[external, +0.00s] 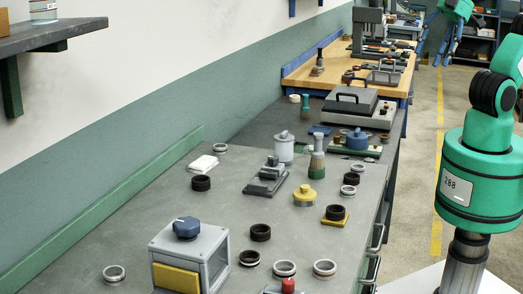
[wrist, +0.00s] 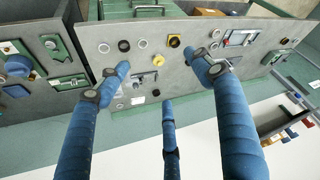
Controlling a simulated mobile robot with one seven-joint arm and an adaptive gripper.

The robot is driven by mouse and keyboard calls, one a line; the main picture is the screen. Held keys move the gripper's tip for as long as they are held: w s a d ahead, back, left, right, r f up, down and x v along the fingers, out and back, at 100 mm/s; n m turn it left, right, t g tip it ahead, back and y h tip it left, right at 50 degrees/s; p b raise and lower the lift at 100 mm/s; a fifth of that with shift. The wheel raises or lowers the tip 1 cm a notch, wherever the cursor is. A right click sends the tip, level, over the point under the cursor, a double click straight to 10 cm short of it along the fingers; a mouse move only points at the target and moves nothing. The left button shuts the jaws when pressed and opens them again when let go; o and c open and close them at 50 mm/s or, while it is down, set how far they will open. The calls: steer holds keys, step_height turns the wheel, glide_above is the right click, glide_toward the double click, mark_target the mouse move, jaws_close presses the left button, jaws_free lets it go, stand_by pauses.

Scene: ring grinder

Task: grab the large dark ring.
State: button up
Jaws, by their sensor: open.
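Several dark rings lie on the grey bench. One dark ring (external: 260,232) lies near the middle front in the external view; a wide dark ring (wrist: 124,45) shows in the wrist view. Another dark ring (external: 201,183) lies toward the wall, and another (external: 249,258) lies nearer the camera. One dark ring (external: 335,213) sits on a yellow plate. I cannot tell for sure which is largest. My gripper (external: 441,63) is far off at the upper right, apart from the rings. Its blue fingers (wrist: 166,85) are spread open and empty.
Pale rings (external: 325,268) lie near the dark ones. A yellow knobbed piece (external: 304,195) and a grey clamp-like tool (external: 266,180) stand mid-bench. A wooden bench (external: 330,78) is behind.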

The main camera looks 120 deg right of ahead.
steer(key=shift+r, duration=0.1)
